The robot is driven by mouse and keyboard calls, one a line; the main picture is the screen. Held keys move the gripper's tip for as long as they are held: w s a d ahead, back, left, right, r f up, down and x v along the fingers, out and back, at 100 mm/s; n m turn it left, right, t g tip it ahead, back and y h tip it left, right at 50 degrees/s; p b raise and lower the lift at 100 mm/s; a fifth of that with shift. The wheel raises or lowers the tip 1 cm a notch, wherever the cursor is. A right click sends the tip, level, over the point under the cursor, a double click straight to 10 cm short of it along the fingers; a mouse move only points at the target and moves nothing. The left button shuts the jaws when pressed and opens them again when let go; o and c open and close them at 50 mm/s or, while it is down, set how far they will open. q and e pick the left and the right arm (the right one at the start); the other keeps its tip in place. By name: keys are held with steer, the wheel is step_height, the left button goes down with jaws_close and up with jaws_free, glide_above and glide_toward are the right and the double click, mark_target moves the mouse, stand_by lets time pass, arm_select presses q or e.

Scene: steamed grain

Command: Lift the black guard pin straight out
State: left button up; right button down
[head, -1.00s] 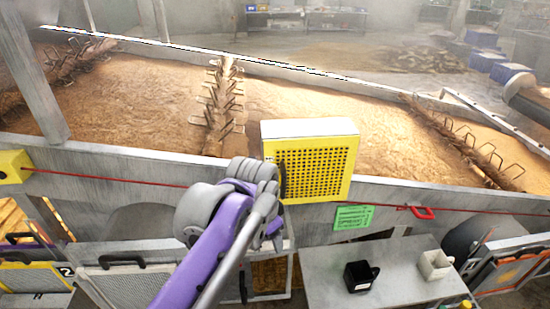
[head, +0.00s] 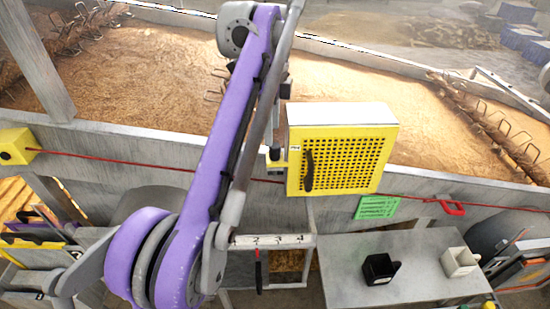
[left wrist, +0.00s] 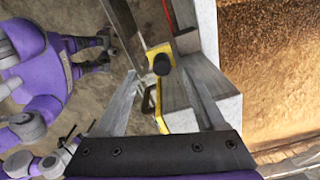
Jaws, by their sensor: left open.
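The black guard pin (left wrist: 163,63) shows as a round dark head on a yellow bracket (left wrist: 153,52) in the left wrist view. In the head view the small yellow bracket (head: 281,164) is at the left side of the yellow perforated guard (head: 345,158), with the dark pin (head: 275,154) partly hidden by my arm. My left gripper (left wrist: 161,68) is open, its two fingers on either side of the pin head in the picture. I cannot tell whether they touch it. In the head view the gripper is mostly hidden behind my arm. My right gripper is not in view.
The guard has a black handle (head: 308,170) and stands on the trough wall. A red cord (head: 110,161) runs along the wall to a red handle (head: 452,207).

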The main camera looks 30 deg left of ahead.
mark_target(275, 146)
arm_select(q)
steer(key=f, duration=0.3)
steer(key=f+b, duration=0.1)
steer(key=f, duration=0.1)
steer(key=shift+w+d+f, duration=0.15)
steer(key=shift+d+f, duration=0.15)
steer(key=shift+f, duration=0.05)
steer(key=shift+w, duration=0.1)
steer(key=shift+c, duration=0.2)
jaws_close()
